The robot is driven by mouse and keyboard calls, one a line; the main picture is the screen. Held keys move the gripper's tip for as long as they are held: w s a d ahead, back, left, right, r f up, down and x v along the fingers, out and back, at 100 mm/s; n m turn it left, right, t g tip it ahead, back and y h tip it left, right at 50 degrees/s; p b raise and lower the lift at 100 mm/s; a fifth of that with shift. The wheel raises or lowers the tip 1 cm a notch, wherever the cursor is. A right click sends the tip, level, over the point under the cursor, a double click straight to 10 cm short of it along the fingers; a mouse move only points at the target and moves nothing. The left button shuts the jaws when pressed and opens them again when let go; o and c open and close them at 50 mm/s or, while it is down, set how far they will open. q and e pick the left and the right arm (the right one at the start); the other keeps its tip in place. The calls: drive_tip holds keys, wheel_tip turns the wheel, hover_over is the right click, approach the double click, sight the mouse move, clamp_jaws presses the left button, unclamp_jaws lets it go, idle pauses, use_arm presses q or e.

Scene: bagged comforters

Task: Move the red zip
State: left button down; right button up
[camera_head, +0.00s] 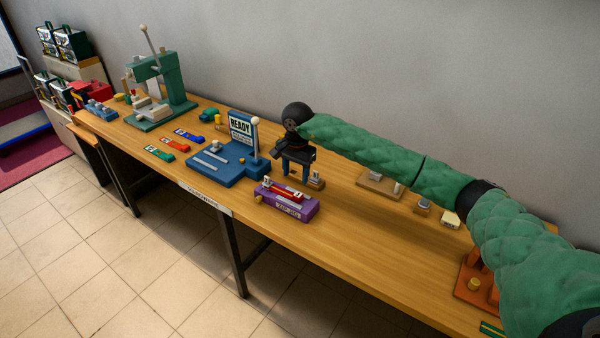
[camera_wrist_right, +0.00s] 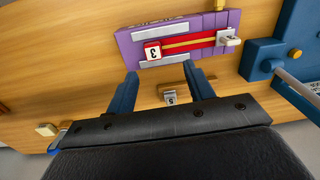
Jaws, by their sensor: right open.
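The red zip (camera_head: 286,192) lies in the purple fixture (camera_head: 290,208) near the table's front edge. In the right wrist view the red zip (camera_wrist_right: 190,44) has a yellow line along it, a white tag marked 3 at its left end and a pale metal piece at its right end. Grey bars of the purple fixture (camera_wrist_right: 133,45) run along both sides of it. My right gripper (camera_head: 295,173) points down just behind the fixture. In the right wrist view its fingers (camera_wrist_right: 163,74) are apart, with nothing between the tips, short of the red zip. My left gripper is not in view.
A blue fixture (camera_head: 236,166) with a READY sign (camera_head: 241,126) and upright lever stands left of the gripper. Several coloured zips (camera_head: 174,145) lie farther left, before a green press (camera_head: 160,88). A small block (camera_wrist_right: 170,98) shows near the fingers. The front table right of the fixture is clear.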

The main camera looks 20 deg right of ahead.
sight(298, 194)
drive_tip(key=shift+s+d, duration=0.3)
drive_tip(key=shift+s, duration=0.05)
drive_tip(key=shift+m, duration=0.3)
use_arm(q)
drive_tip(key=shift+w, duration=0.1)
use_arm(e)
drive_tip(key=shift+a+f, duration=0.1)
drive_tip(key=shift+f, duration=0.15)
use_arm(q)
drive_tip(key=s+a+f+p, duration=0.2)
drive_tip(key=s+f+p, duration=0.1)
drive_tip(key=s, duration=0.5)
drive_tip(key=shift+p, duration=0.5)
use_arm(e)
drive_tip(key=shift+f, duration=3.65)
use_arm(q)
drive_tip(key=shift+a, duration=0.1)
use_arm(e)
drive_tip(key=shift+c, duration=0.2)
